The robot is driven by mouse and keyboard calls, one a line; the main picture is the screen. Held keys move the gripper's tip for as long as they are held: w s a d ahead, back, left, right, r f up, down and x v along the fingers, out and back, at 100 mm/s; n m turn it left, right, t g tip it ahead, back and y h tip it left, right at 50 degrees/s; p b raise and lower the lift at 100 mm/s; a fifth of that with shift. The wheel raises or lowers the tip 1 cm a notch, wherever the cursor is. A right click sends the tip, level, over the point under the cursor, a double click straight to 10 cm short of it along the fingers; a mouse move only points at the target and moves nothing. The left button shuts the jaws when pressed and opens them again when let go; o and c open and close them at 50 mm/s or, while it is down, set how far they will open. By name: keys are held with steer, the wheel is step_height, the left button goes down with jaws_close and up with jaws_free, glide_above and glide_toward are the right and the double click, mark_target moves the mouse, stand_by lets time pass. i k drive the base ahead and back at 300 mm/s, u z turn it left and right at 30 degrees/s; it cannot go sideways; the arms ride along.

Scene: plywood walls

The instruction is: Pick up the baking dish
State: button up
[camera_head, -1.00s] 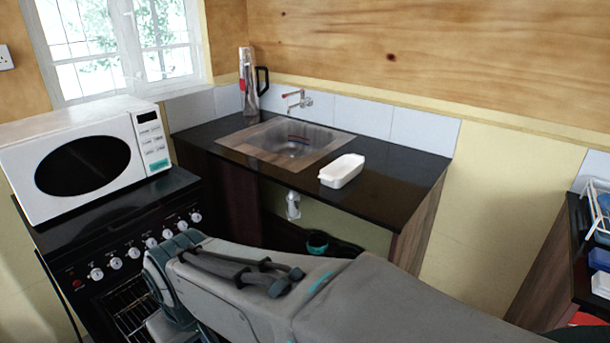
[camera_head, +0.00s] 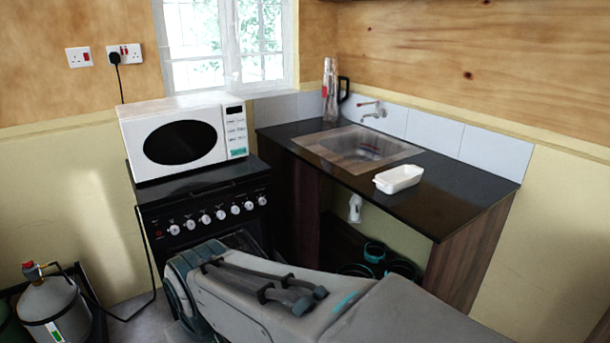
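The white baking dish (camera_head: 398,179) is a small rectangular open dish. It sits upright on the black countertop (camera_head: 440,205), near the front edge and just right of the sink. It looks empty. My arm spans the bottom middle of the picture, in front of and below the counter, apart from the dish. My gripper's fingers do not show in this view.
The sink (camera_head: 358,148) with a tap (camera_head: 373,111) lies left of the dish. A tall bottle-like item (camera_head: 329,92) stands at the back corner. A white microwave (camera_head: 183,138) rests on a black stove (camera_head: 205,208) at left. A gas cylinder (camera_head: 52,310) stands at lower left.

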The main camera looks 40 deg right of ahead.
mark_target(394, 180)
steer(key=u, duration=0.5)
steer(key=i, duration=0.9)
steer(key=z, duration=3.1)
steer(key=i, duration=0.5)
steer(key=z, duration=0.3)
steer(key=k, duration=0.45)
steer(key=z, duration=1)
steer(key=i, duration=1.2)
steer(key=u, duration=0.65)
